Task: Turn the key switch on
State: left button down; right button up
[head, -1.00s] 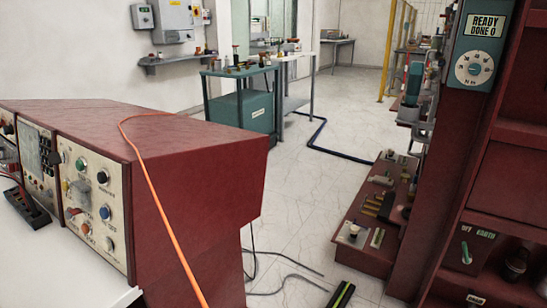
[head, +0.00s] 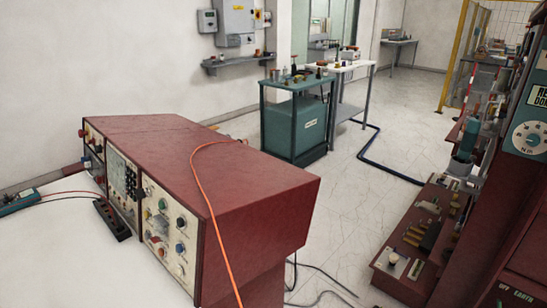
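A red console (head: 255,205) stands at the left centre with control panels on its left-facing side. Its nearest cream panel (head: 153,225) carries several coloured knobs and buttons. Farther along the same side is a panel with a grid screen (head: 120,175) and dark buttons. Neither of my grippers is in view.
An orange cable (head: 208,205) runs over the console. A white bench (head: 70,255) with test leads lies left. A teal cabinet (head: 297,125) stands behind. A red rack (head: 490,240) with a dial unit stands right. Pale floor (head: 340,190) between is clear apart from cables.

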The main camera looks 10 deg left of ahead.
aim_at(141, 194)
jog(key=u, duration=1.3)
